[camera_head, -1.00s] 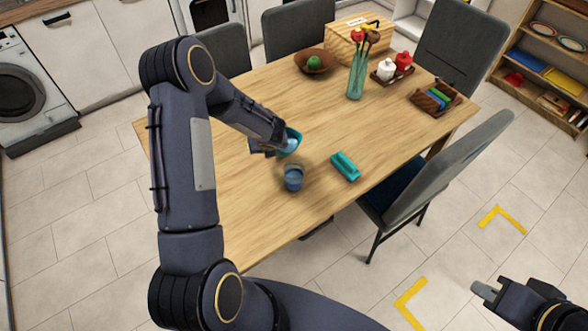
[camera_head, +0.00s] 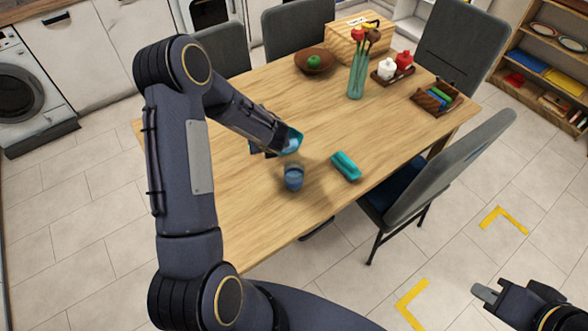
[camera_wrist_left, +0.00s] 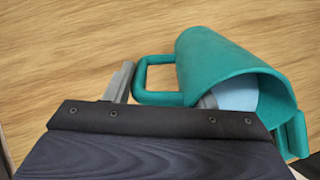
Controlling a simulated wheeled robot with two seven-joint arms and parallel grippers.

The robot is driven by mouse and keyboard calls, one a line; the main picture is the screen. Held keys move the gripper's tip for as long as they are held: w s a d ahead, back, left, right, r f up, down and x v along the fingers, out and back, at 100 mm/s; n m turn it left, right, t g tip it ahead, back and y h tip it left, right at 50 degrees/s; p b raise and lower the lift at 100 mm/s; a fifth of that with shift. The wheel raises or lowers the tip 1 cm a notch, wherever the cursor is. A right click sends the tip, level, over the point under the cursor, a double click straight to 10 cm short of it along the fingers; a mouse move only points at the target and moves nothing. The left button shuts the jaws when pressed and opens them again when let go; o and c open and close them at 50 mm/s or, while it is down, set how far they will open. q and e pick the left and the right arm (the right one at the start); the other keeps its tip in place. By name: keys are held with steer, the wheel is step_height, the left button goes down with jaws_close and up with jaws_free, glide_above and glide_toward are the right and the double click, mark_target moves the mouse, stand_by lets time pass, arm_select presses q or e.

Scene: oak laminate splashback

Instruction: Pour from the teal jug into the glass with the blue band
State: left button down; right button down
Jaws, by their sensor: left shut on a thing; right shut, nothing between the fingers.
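The teal jug (camera_head: 294,143) is held over the table by my left gripper (camera_head: 280,141), tilted, with pale blue contents showing in its mouth. In the left wrist view the jug (camera_wrist_left: 215,62) fills the upper right, its handle beside my fingers (camera_wrist_left: 160,92); the exact grip is partly hidden. The glass with the blue band (camera_head: 293,179) stands upright on the table, just in front of the jug and apart from it. I see no stream between them. My right gripper (camera_head: 483,293) is shut and empty over the floor at lower right.
A teal block-like dish (camera_head: 346,166) lies right of the glass on the wooden table (camera_head: 235,215). Farther back are a bowl (camera_head: 314,62), a vase (camera_head: 357,80), a condiment tray (camera_head: 378,77) and a wooden caddy (camera_head: 428,103). A grey chair (camera_head: 440,170) stands at the right edge.

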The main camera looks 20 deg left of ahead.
arm_select(q)
steer(key=shift+s+d+r+b, duration=0.15)
steer(key=shift+r+b, duration=0.05)
steer(key=shift+b, duration=0.55)
steer(key=shift+r+t+y+b, duration=0.1)
steer(key=shift+t+y+b, duration=0.3)
steer(key=shift+b, duration=0.15)
steer(key=shift+d+r+b, duration=0.1)
steer(key=shift+b, duration=0.25)
steer(key=shift+s+d+r+t+y+b, duration=0.15)
steer(key=shift+r+t+y+b, duration=0.2)
steer(key=shift+b, duration=0.65)
steer(key=shift+f+t+y+b, duration=0.25)
steer(key=shift+t+y+b, duration=0.25)
steer(key=shift+b, duration=0.9)
stand_by(0.5)
